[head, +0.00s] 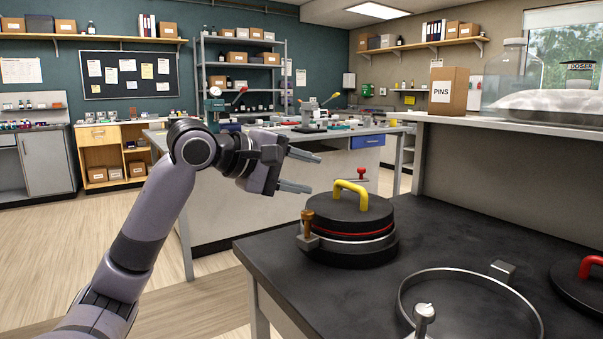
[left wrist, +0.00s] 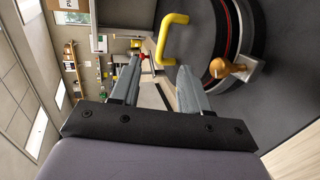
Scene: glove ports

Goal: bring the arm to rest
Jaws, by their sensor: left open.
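My left gripper (head: 305,172) is open and empty, held in the air to the left of a round black port lid. Its two fingers also show apart in the left wrist view (left wrist: 152,80). The black lid (head: 345,212) has a yellow handle (head: 350,190), a red ring and a metal band with an orange-brown clamp knob (head: 307,222). The lid sits on the dark bench top. In the left wrist view the yellow handle (left wrist: 172,32) and the knob (left wrist: 222,68) lie beyond the fingers, apart from them. My right gripper is not in view.
The dark bench (head: 440,235) also bears an open metal ring (head: 402,290) with a post and, at right, a black lid with a red handle (head: 590,265). A shelf behind holds a PINS box (head: 449,90). A grey workbench (head: 225,205) stands behind my arm. Floor at left is clear.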

